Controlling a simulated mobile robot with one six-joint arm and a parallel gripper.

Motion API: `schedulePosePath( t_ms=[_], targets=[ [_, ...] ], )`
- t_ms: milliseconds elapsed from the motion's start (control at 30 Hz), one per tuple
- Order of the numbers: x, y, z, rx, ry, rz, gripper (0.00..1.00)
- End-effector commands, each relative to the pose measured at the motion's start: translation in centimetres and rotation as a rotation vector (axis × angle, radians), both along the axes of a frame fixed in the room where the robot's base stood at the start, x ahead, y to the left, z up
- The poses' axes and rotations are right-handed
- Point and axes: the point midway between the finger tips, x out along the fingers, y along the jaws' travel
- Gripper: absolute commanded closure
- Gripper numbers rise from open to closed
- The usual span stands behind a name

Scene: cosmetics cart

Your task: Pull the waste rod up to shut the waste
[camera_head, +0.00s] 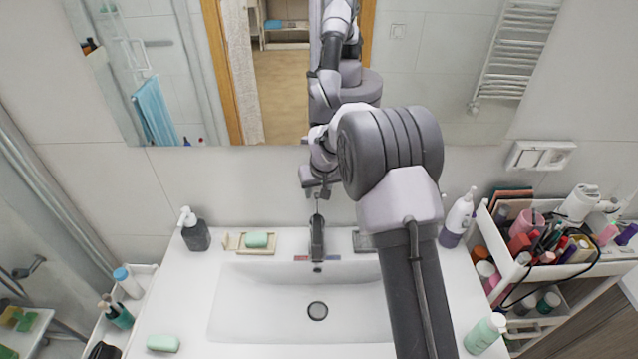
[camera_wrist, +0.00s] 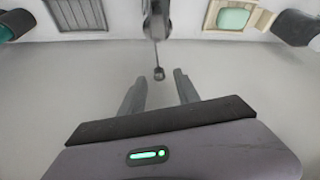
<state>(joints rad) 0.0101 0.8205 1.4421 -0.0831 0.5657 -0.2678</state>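The waste rod (camera_wrist: 157,58) is thin and dark with a small knob at its end, next to the tap (camera_wrist: 157,15) in the wrist view. My gripper (camera_wrist: 160,77) is open, with its two fingers apart and the knob in the gap between their tips. I cannot tell how deep the knob sits, and no contact shows. In the head view my gripper (camera_head: 319,191) hangs just above and behind the tap (camera_head: 317,237), near the wall.
A soap dish (camera_head: 235,243) with green soap (camera_head: 257,240) stands left of the tap, and a grey dish (camera_head: 362,242) right of it. A dark pump bottle (camera_head: 194,230) stands at the back left. A crowded cosmetics cart (camera_head: 590,262) is on the right. The mirror (camera_head: 440,60) is behind.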

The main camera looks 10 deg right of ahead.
Motion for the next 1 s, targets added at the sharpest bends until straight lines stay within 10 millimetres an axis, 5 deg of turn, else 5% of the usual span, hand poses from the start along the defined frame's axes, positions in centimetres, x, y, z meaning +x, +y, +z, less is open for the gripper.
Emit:
schedulePosePath(
  t_ms=[533,1000],
  targets=[
    [-5.6,-0.4,13.9,0.0,-0.003,0.0,0.61],
    [-6.4,-0.4,15.6,0.0,-0.001,0.0,0.61]
  ],
)
